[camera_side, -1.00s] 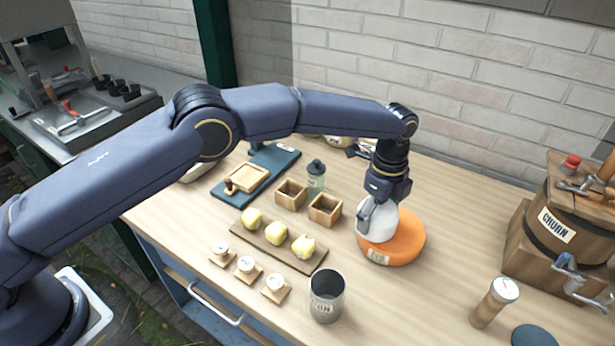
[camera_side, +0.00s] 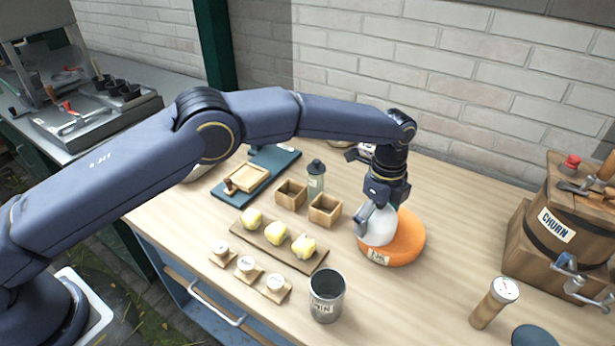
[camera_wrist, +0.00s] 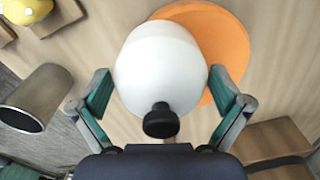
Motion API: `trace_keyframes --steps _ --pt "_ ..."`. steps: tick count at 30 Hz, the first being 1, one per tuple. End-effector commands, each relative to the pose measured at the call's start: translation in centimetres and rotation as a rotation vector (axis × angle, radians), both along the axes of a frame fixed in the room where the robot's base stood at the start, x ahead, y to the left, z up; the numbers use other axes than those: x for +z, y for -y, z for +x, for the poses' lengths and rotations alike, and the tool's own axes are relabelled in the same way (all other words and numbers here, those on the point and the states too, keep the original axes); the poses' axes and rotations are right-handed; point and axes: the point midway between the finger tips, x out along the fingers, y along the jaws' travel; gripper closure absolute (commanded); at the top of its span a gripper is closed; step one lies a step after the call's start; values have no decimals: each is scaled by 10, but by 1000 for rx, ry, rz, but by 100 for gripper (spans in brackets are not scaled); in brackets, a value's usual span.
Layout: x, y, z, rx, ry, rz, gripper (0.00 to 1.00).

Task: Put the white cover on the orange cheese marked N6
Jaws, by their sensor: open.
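The white cover (camera_side: 380,229) is a smooth dome with a black knob, which shows in the wrist view (camera_wrist: 160,121). It is off-centre over the left part of the orange cheese (camera_side: 405,245), a flat round block with a pale label at its front. In the wrist view the cheese (camera_wrist: 228,45) sticks out well beyond the cover on the right. I cannot tell whether the cover lies level on it. My gripper (camera_wrist: 160,92) is open, its fingers on either side of the dome with narrow gaps. In the side view my gripper (camera_side: 372,213) is low at the cover.
A metal can (camera_side: 326,296) stands in front left of the cheese. A board (camera_side: 257,238) with yellow pieces and two small wooden boxes (camera_side: 325,210) are to the left. The wooden churn (camera_side: 565,225) stands at the right. The table between cheese and churn is clear.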

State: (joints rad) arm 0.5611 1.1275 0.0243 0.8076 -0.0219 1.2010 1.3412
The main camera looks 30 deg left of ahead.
Motion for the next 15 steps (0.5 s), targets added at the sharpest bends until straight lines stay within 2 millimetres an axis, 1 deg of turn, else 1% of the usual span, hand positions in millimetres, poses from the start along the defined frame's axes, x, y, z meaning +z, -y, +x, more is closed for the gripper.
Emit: trace_keyframes --steps 5,12,15 --pt "30 1 1 0 5 -4 0" --pt "85 1 1 -1 5 -4 0" --pt "101 1 0 -1 4 -2 0"
